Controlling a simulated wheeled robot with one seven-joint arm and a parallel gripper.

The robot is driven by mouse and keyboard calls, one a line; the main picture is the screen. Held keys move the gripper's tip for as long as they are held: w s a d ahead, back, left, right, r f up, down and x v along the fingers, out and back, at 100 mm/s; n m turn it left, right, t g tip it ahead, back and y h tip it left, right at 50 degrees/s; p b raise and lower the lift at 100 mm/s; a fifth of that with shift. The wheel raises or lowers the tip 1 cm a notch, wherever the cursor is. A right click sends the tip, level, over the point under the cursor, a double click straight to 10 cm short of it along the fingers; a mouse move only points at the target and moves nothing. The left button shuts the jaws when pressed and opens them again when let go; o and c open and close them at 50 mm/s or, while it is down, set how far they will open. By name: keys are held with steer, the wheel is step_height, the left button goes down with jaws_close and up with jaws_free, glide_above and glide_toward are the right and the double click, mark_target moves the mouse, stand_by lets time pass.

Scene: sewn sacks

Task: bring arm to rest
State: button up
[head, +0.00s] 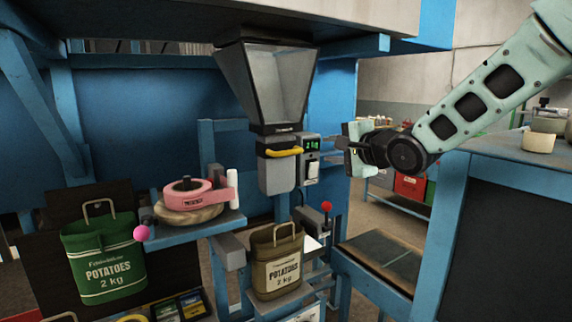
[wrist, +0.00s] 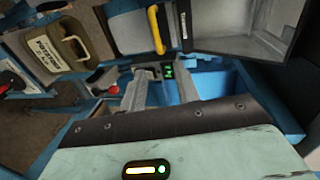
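My arm reaches in from the upper right in the head view. My gripper (head: 350,150) is at its end, just right of the small control box (head: 311,160) with green digits. In the wrist view my gripper (wrist: 163,72) shows two grey fingers spread apart with nothing between them. I cannot tell the exact gap between gripper and box.
A hopper (head: 268,85) with a yellow handle (head: 284,151) hangs left of my gripper. A tan potato sack (head: 276,262) stands below it; a green sack (head: 102,258) is at left. A pink tape roll (head: 187,194) sits on a shelf. A blue-framed bench (head: 450,200) stands right.

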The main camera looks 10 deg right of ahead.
steer(key=s+a+f+n+g+h+b, duration=0.1)
steer(key=s+a+f+n+g+b, duration=0.1)
steer(key=s+a+f+n+g, duration=0.45)
steer(key=s+a+f+n+g+h+b, duration=0.15)
steer(key=s+a+f+n, duration=0.3)
steer(key=s+f, duration=0.5)
steer(key=s+f+n+g+h+b, duration=0.1)
steer(key=s+f+n+g, duration=0.2)
steer(key=s, duration=0.8)
steer(key=s+a+f+n+g+b, duration=0.1)
steer(key=s+f+n+g, duration=0.2)
steer(key=s+f+n, duration=0.3)
steer(key=s+n, duration=0.2)
steer(key=s, duration=0.3)
steer(key=shift+a+f+g+h+b, duration=0.25)
steer(key=shift+f+g+h+b, duration=0.05)
steer(key=shift+g+h+b, duration=0.1)
